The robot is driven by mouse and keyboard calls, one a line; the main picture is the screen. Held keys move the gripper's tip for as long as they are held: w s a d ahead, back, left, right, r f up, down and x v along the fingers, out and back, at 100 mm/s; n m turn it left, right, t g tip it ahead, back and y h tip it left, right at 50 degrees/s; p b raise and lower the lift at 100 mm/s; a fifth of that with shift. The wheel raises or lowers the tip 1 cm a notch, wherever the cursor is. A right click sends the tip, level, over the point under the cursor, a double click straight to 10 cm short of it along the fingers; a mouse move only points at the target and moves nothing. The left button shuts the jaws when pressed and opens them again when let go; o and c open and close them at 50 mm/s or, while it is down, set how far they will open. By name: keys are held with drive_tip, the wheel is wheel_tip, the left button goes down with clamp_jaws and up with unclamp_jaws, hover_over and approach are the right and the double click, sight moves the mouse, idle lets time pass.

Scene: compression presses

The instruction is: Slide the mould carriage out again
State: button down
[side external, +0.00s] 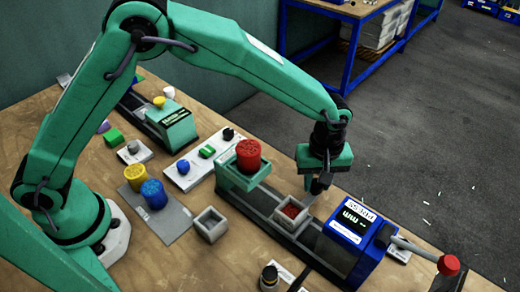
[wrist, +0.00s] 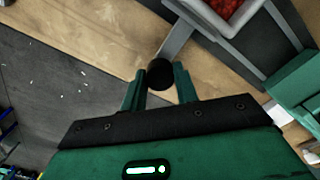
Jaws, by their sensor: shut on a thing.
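The mould carriage is a small grey square box (side external: 277,218) holding red granules (side external: 291,211). It sits on a dark grey rail (side external: 259,213), between the green stand and the blue press housing (side external: 358,236). In the wrist view the box's pale rim (wrist: 205,22) shows at the top, with red granules inside. A grey arm (wrist: 176,42) runs from it to a round black knob (wrist: 160,74). My gripper (side external: 318,188) is behind the box in the side view. Its two green fingers (wrist: 159,80) are shut on the black knob in the wrist view.
A green stand (side external: 236,178) with a red ribbed cup (side external: 248,154) stands at the rail's left end. A lever with a red ball (side external: 448,265) juts out right of the housing.

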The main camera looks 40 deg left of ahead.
drive_tip(key=shift+r, duration=0.1)
drive_tip(key=c, duration=1.1)
unclamp_jaws()
drive_tip(key=shift+o, duration=0.2)
drive_tip(key=shift+r, duration=3.9)
